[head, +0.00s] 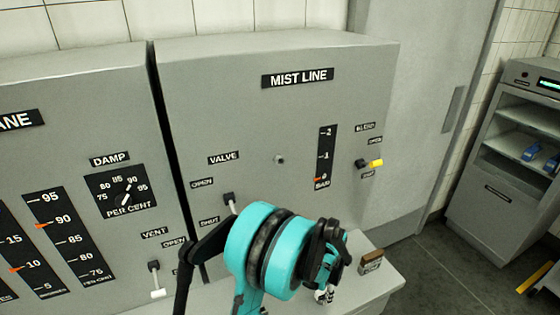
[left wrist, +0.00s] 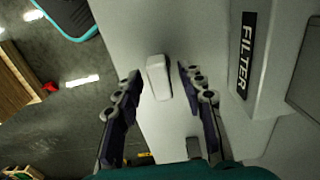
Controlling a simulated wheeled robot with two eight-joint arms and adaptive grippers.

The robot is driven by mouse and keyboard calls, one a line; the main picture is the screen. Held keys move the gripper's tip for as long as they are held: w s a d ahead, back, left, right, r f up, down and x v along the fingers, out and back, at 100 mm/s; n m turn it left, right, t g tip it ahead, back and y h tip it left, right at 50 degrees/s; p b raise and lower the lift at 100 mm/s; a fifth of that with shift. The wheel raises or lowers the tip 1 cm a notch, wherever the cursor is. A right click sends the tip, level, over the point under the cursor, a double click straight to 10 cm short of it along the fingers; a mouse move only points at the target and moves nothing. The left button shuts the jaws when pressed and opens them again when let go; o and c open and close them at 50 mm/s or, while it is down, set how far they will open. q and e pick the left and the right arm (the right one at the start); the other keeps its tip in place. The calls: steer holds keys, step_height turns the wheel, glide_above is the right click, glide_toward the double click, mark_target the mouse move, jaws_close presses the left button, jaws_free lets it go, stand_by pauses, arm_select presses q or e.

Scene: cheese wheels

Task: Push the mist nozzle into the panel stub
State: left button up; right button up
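The panel stub (head: 279,159) is a small round grey fitting on the front of the MIST LINE panel (head: 240,110). My left gripper (head: 325,294) is in front of the panel's lower part, below and right of the stub, and apart from it. In the left wrist view my left gripper (left wrist: 160,80) is open. A pale, rounded, oblong piece (left wrist: 158,77) shows between its fingers, with gaps on both sides. It may be the mist nozzle, but I cannot tell for sure. My right gripper is in neither view.
A valve lever (head: 229,199) is close to my left arm. A yellow-handled bleed lever (head: 375,163) sticks out at the right. A FILTER label (left wrist: 246,55) shows in the wrist view.

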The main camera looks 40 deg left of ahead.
arm_select(q)
steer(key=shift+c, duration=0.3)
jaws_close()
steer(key=shift+r, duration=0.2)
steer(key=shift+r+p, duration=1.55)
steer(key=shift+r, duration=0.55)
steer(key=shift+r, duration=0.1)
steer(key=shift+r+p, duration=0.95)
steer(key=shift+r, duration=0.5)
